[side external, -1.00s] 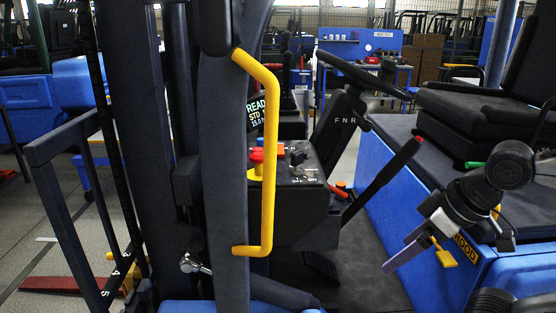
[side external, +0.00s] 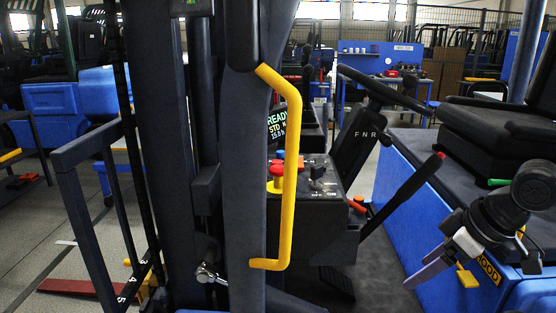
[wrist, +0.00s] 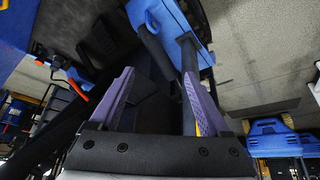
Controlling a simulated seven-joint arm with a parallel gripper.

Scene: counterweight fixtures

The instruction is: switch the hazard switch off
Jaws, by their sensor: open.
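A dark control console (side external: 318,185) stands in the middle of the side external view, partly behind a yellow grab rail (side external: 289,170). It bears small toggles (side external: 317,172) and a red button on a yellow base (side external: 277,180). I cannot tell which control is the hazard switch or how it is set. My gripper (side external: 428,272) is at the lower right, well apart from the console, with its purple fingers pointing down and left. In the wrist view my gripper (wrist: 158,80) has its two fingers apart with nothing held between them.
A steering wheel (side external: 385,88), an FNR column (side external: 359,140) and a red-tipped lever (side external: 402,193) stand between the console and my gripper. A black seat (side external: 490,125) sits on a blue body at the right. The yellow rail and dark mast stand at the console's left.

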